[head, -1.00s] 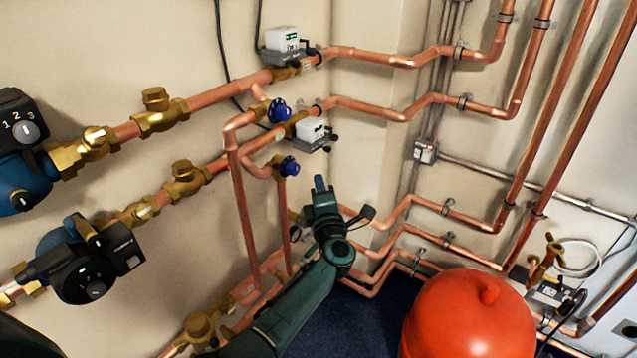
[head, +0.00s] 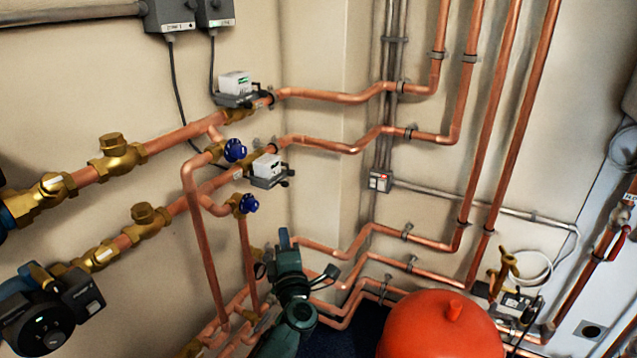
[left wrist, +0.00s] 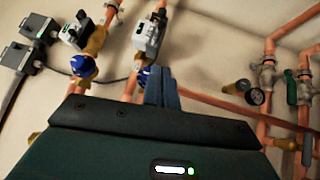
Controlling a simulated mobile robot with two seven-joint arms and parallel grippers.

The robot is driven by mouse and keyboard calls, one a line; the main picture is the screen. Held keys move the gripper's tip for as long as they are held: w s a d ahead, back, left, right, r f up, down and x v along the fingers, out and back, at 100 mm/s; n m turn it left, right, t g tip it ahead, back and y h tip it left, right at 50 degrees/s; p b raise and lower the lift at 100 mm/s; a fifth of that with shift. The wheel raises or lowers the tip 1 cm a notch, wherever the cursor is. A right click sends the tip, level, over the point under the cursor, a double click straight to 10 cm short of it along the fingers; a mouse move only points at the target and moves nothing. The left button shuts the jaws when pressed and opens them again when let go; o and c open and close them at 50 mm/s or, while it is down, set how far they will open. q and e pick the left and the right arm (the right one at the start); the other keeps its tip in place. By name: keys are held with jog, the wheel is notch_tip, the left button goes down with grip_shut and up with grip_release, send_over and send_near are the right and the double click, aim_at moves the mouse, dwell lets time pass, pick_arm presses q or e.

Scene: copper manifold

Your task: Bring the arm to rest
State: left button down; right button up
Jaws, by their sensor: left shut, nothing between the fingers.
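My left arm comes up from the bottom of the head view, dark green. Its gripper (head: 284,238) points up and away, in front of the copper pipes near the wall corner. The fingers are together and hold nothing. In the left wrist view the closed fingers (left wrist: 160,86) stand up beyond the dark gripper body, in front of a blue-handled valve. I cannot tell from these views whether they touch anything. The blue-handled valves (head: 235,150) sit on the copper pipes above and left of the gripper. My right gripper is not in view.
White valve actuators (head: 267,166) sit on the upper pipes. A pump (head: 45,320) is at the lower left. A red vessel (head: 440,325) stands right of my arm. Low copper pipes (head: 345,250) run close behind the gripper. A pressure gauge (left wrist: 257,96) shows in the wrist view.

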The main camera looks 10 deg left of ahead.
pick_arm(q)
jog(key=s+f+m+g+h+p, duration=0.1)
jog(key=s+f+m+g+h, duration=0.1)
jog(key=s+m, duration=0.6)
jog(key=s+d+f+m+g+h+p, duration=0.1)
jog(key=s+f+m+g+h, duration=0.2)
jog(key=s+m, duration=0.6)
jog(key=s+d+f+m+g+h+p, duration=0.1)
jog(key=s+f+m+g+h, duration=0.2)
jog(key=s, duration=1.3)
notch_tip(320, 180, down, 4)
jog(key=m+h, duration=0.2)
jog(key=m, duration=0.3)
jog(key=shift+s+d+f+h+p, duration=0.15)
jog(key=shift+d+h+p, duration=0.05)
jog(key=shift+h+p, duration=0.15)
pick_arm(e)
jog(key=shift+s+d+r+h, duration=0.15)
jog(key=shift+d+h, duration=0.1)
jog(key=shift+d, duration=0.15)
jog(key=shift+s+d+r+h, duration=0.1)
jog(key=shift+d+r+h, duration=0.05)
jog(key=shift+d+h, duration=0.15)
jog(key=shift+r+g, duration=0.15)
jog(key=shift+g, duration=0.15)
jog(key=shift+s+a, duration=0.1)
pick_arm(q)
jog(key=c, duration=2.2)
grip_release()
